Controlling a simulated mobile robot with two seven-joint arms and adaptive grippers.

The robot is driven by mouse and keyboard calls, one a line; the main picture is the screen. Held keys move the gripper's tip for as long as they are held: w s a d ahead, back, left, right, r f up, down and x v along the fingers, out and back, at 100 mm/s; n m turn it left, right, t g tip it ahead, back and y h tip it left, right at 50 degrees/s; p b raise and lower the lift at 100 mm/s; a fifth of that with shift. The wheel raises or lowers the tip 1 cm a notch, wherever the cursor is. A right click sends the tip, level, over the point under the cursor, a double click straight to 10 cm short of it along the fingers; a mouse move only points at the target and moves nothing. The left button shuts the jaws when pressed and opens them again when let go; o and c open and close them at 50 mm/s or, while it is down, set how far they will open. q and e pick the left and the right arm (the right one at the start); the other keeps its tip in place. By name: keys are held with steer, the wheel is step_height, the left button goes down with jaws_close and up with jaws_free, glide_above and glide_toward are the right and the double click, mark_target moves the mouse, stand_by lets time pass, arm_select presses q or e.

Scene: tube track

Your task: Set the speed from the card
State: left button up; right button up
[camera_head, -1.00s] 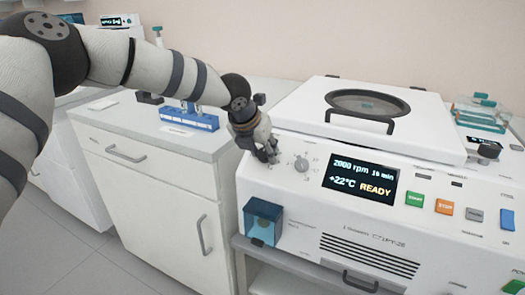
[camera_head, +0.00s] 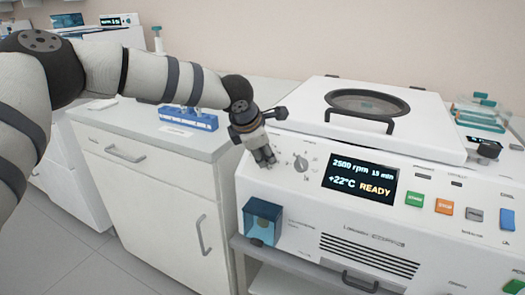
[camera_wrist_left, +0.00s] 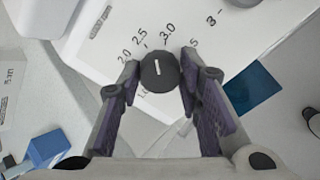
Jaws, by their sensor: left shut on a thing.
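My left gripper (camera_head: 264,160) is at the left end of the front panel of a white centrifuge (camera_head: 385,225). In the left wrist view its fingers (camera_wrist_left: 160,85) are shut on a round dark knob (camera_wrist_left: 160,72) with a white pointer line. Numbers from about 2.0 to 3.0 and beyond are printed around it; the pointer lies near 2.5. The gripper hides this knob in the head view. A second dial (camera_head: 302,162) is just right of it. The display (camera_head: 361,178) reads 2500 rpm, about 15 min, +22°C, READY. I see no readable card. My right gripper is not in view.
Green START (camera_head: 414,199) and orange STOP (camera_head: 444,206) buttons sit right of the display. The closed lid (camera_head: 440,145) is above. A blue transparent holder (camera_head: 262,217) is below the gripper. A white cabinet (camera_head: 150,190) with a blue rack (camera_head: 188,118) stands left.

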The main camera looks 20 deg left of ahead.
arm_select(q)
steer(key=shift+f+m, duration=0.15)
steer(key=shift+m, duration=1.75)
steer(key=o, duration=1.1)
steer(key=shift+o, duration=0.2)
steer(key=v, duration=1.2)
steer(key=shift+s, duration=0.1)
